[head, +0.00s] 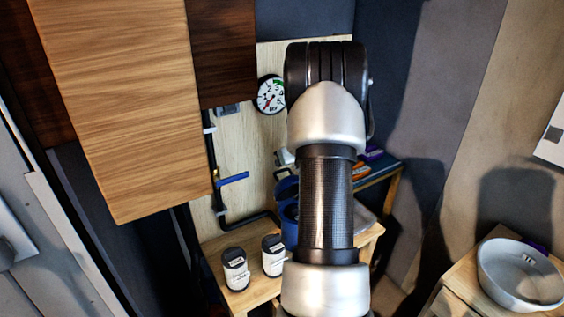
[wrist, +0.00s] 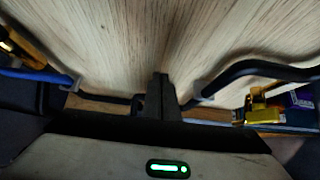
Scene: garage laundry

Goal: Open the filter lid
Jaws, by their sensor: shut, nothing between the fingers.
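A blue cylindrical housing (head: 287,190), likely the filter, stands against the wooden panel in the head view. My arm covers most of it, and I cannot make out its lid or whether the lid is open. A small white fitting (head: 284,158) shows just above the blue part. My gripper is hidden behind my arm in the head view. In the wrist view my gripper (wrist: 160,88) is shut and empty, with its dark fingers together in front of the wooden panel (wrist: 120,40). I cannot identify the filter in the wrist view.
Black pipe (head: 222,205) with a blue valve handle (head: 232,179) runs down the panel beside a round gauge (head: 270,95). Two labelled jars (head: 235,269) (head: 274,255) stand on the wooden bench (head: 262,292). A wooden cabinet (head: 120,100) hangs upper left; a white basin (head: 520,272) sits at right.

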